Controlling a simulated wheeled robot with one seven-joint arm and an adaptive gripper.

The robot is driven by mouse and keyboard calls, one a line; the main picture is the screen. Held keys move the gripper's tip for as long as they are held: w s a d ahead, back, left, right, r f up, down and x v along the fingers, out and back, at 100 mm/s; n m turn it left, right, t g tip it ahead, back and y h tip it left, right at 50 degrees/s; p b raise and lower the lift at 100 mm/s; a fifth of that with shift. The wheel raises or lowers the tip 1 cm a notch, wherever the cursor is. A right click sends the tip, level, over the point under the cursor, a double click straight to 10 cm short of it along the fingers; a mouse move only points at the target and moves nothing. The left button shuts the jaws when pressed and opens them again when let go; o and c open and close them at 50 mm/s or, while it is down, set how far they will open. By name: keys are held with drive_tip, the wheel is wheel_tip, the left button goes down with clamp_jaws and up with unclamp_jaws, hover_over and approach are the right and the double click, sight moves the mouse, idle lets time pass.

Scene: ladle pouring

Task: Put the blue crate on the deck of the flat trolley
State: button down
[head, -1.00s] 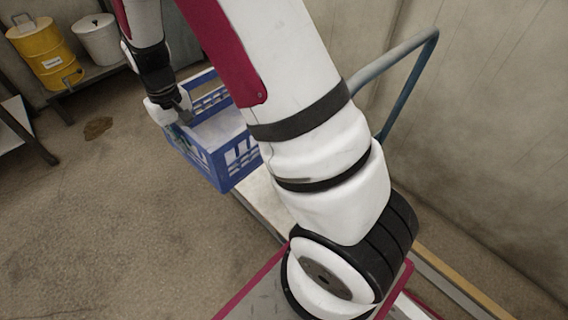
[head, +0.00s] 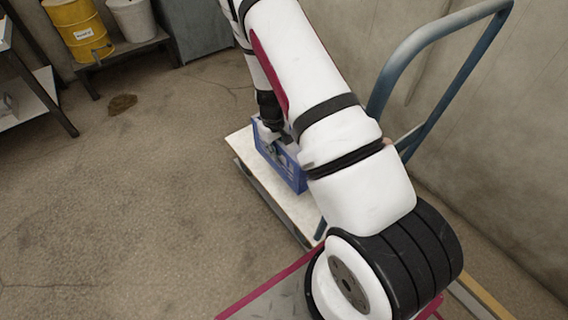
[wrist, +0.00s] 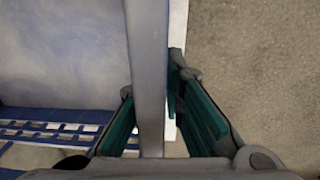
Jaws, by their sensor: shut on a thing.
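The blue crate (head: 293,175) is over the pale deck (head: 243,148) of the flat trolley, partly hidden behind my arm in the head view. I cannot tell whether its base touches the deck. My gripper (head: 279,142) is at the crate's near-left side. In the wrist view my gripper (wrist: 155,110) has its green-padded fingers on either side of the crate's wall (wrist: 149,50), shut on it. The crate's inside shows to the left, and a strip of the white deck (wrist: 178,30) shows just beyond the wall.
The trolley's blue push handle (head: 385,88) rises on the right, near the wall. A yellow drum (head: 78,30) and a white bucket (head: 133,20) stand on a low rack at the back left. A shelf (head: 25,100) is at the far left. The floor left of the trolley is open.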

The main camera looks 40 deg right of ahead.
sight(276, 166)
drive_tip(key=shift+f+b, duration=1.55)
drive_tip(key=shift+f, duration=2.6)
drive_tip(key=c, duration=1.7)
unclamp_jaws()
